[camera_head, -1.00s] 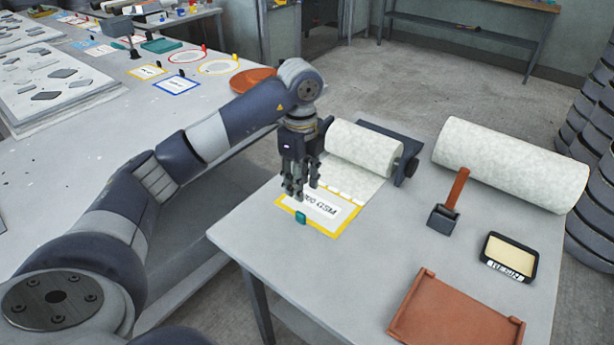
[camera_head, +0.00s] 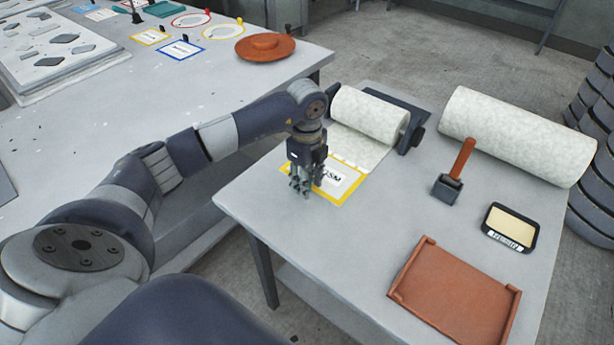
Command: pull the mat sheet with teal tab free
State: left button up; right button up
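A white mat sheet (camera_head: 355,146) runs off a mottled white roll (camera_head: 370,116) in a dark holder on the grey table. Its near end meets a yellow-bordered label (camera_head: 345,187) with partly covered lettering ending in "GSM". My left gripper (camera_head: 303,190) points down over the label's near left edge, where the teal tab is now hidden behind the fingers. I cannot tell whether the fingers are apart or closed on the tab. My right gripper is not in view.
A second large roll (camera_head: 515,135) lies behind a wooden-handled tool (camera_head: 455,172). A resin container (camera_head: 510,227) and a reddish-brown tray (camera_head: 455,295) lie to the right and front. The near left of this table (camera_head: 290,225) is bare. A brown dish (camera_head: 265,47) sits on the other table.

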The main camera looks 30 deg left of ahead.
aim_at(274, 222)
pick_arm(q)
jog(key=shift+c, duration=0.3)
grip_shut()
jog(key=shift+s, duration=0.15)
jog(key=shift+s+a+p, duration=0.2)
jog(key=shift+s+p, duration=0.7)
jog(key=shift+s, duration=1.5)
jog(key=shift+s+a+p, duration=0.1)
jog(key=shift+s+p, duration=0.25)
jog(key=shift+s, duration=1.1)
jog(key=shift+s+a, duration=0.15)
jog(key=shift+s, duration=2.05)
jog(key=shift+p, duration=0.3)
jog(key=shift+r+p, duration=1.7)
jog(key=shift+r, duration=0.85)
